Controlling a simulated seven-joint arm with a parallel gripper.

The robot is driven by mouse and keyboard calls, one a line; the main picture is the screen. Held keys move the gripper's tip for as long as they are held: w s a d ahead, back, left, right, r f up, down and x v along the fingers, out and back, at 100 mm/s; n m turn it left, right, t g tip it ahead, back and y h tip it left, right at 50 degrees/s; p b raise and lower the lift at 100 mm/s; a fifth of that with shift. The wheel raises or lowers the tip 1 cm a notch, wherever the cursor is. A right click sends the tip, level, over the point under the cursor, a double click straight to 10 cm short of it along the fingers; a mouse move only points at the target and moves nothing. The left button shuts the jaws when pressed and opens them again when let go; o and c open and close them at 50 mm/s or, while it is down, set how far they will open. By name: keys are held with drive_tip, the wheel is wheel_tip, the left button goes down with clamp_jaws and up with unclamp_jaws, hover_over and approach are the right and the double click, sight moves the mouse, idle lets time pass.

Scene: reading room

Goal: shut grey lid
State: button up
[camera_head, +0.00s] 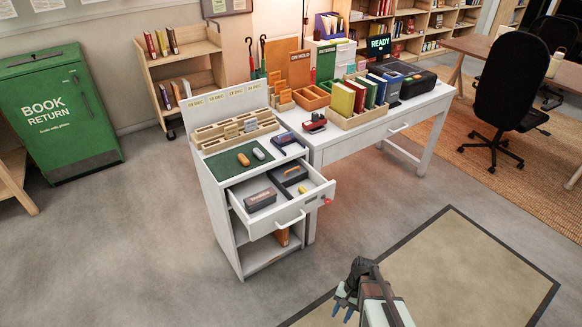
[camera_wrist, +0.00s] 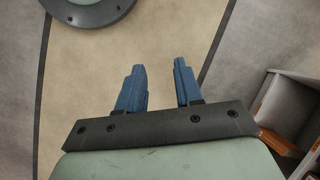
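A white drawer (camera_head: 312,203) stands pulled out from the white cabinet, with two dark grey boxes in it. The front-left box (camera_head: 261,200) looks closed, with a small reddish label on its face. The box behind it (camera_head: 277,181) is dark, with an orange bar-like thing (camera_head: 291,171) at its top; I cannot tell whether its lid is up or which part is the grey lid. My gripper (camera_head: 343,305) is low over the floor mat, front right of the drawer and well apart from it. In the wrist view its blue fingers (camera_wrist: 158,82) are apart with nothing between them.
A green desk mat (camera_head: 225,168) with small orange and grey things lies on the cabinet top. A white desk (camera_head: 349,139) with books and trays stands right of it. A green book-return bin (camera_head: 55,115) is far left. Floor around the drawer is clear.

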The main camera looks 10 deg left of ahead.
drive_tip(key=w+a+r+m+t+y, duration=0.1)
drive_tip(key=w+a+r+y, duration=0.1)
drive_tip(key=w+a+r, duration=1)
drive_tip(key=w+a+r+m+t+y, duration=0.1)
drive_tip(key=w+a+r+y, duration=0.1)
drive_tip(key=w+a+r, duration=0.75)
drive_tip(key=w+a+r+m+t+h, duration=0.2)
drive_tip(key=w+r, duration=0.6)
drive_tip(key=w, duration=0.3)
drive_tip(key=w+a+r+m+t+h, duration=0.1)
drive_tip(key=w+r+m+t+h, duration=0.15)
drive_tip(key=w+r, duration=0.75)
hover_over(291, 175)
drive_tip(key=shift+n+g, duration=0.25)
drive_tip(key=d+x, duration=0.1)
drive_tip(key=x, duration=0.4)
drive_tip(key=s+x, duration=0.1)
drive_tip(key=x, duration=0.4)
drive_tip(key=s+d+x, duration=0.1)
drive_tip(key=x, duration=0.4)
drive_tip(key=shift+s+d+f, duration=0.1)
drive_tip(key=shift+d+f, duration=0.2)
drive_tip(key=shift+f, duration=0.35)
clamp_jaws()
